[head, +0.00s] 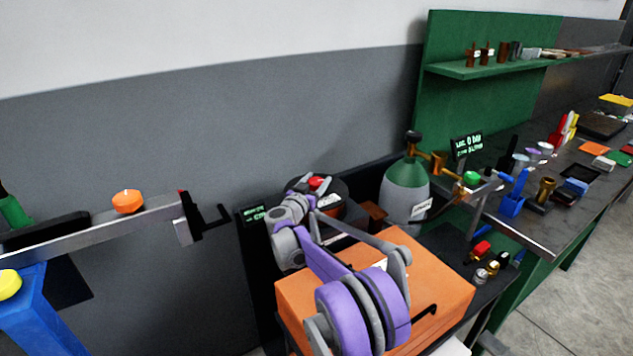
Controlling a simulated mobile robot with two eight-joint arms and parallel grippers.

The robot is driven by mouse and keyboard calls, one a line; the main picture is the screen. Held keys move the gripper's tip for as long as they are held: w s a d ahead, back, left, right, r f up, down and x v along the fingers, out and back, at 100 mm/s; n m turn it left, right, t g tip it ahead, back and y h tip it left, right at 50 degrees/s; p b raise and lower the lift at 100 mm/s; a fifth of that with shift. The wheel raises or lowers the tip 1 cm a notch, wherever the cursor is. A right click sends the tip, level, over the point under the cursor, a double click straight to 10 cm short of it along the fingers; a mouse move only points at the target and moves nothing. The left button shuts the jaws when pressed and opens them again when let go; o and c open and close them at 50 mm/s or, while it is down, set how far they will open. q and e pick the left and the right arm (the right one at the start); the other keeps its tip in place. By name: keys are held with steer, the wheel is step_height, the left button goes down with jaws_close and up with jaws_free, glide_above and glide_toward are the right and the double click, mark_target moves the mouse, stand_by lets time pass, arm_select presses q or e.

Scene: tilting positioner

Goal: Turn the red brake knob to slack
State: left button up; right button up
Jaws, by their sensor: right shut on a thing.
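The red brake knob (316,181) shows as a small red patch on top of a dark round housing (333,211), behind the orange box. My right gripper (313,186) is at the knob, with its grey fingers around it. The gripper is shut on the red knob. The fingers and wrist hide most of the knob and part of the housing, so its turn angle cannot be read. A small dark display with green text (254,214) stands just left of the housing, partly covered and too small to read. My left gripper is not in view.
An orange box (440,277) lies under my right arm. A grey-green gas cylinder (405,190) stands right of the housing. At left, a metal bar with an orange knob (129,201) reaches toward the middle. A cluttered bench (555,222) runs along the right.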

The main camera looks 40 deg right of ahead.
steer(key=shift+s+f+n+t+y+b, duration=0.15)
steer(key=shift+n+t+y+b, duration=0.85)
steer(key=shift+t, duration=0.5)
steer(key=shift+d+n+t+y, duration=0.1)
steer(key=shift+n+t+y, duration=0.2)
steer(key=shift+n+t, duration=0.15)
steer(key=shift+n+t+y, duration=0.3)
steer(key=shift+n+t, duration=0.05)
steer(key=shift+w+r+n+t+y+p, duration=0.2)
steer(key=shift+r+n+t+y+p, duration=0.1)
steer(key=shift+n+t+y+p, duration=0.5)
steer(key=shift+f+n+t+y+p, duration=0.1)
steer(key=shift+n+t+y+p, duration=0.25)
steer(key=shift+y+p, duration=0.5)
